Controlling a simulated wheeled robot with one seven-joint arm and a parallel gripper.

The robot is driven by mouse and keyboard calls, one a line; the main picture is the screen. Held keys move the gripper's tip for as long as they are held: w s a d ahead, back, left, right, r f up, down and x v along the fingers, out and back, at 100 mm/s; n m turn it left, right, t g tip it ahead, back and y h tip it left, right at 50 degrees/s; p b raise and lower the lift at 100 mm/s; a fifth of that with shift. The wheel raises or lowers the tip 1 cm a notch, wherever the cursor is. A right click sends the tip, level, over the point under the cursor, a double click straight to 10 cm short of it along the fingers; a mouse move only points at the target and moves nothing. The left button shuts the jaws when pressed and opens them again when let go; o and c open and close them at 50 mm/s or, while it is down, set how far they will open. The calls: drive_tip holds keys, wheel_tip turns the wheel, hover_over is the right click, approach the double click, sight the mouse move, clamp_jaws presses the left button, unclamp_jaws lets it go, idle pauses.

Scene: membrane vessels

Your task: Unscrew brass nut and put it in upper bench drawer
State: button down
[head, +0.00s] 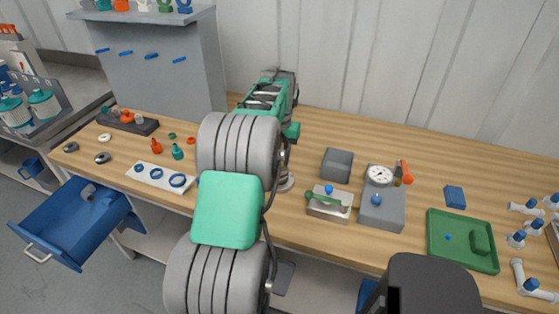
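I cannot make out the brass nut with certainty. A small brownish part (397,182) shows beside the gauge and the orange handle, too small to identify. My grey and green arm reaches up across the middle of the bench. The fingers of my gripper are not visible.
A grey block with a white gauge (379,175), a grey box (337,165) and a green tray (432,250) stand right of my arm. A white plate with blue rings (160,177) lies left. White pipe fittings (530,280) are at far right. Bare wood (300,230) shows in front.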

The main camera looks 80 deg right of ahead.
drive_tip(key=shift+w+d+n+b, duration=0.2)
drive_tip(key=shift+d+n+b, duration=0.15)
drive_tip(key=shift+b, duration=3.5)
drive_tip(key=b, duration=0.6)
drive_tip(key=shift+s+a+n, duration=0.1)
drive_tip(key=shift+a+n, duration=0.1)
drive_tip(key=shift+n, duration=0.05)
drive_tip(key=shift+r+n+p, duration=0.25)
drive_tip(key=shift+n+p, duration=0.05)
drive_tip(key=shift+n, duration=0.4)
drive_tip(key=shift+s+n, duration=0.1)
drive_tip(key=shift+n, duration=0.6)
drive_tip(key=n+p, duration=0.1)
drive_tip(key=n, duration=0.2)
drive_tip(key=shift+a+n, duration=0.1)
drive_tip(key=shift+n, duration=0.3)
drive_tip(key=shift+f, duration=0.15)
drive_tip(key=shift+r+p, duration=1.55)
drive_tip(key=shift+p, duration=0.25)
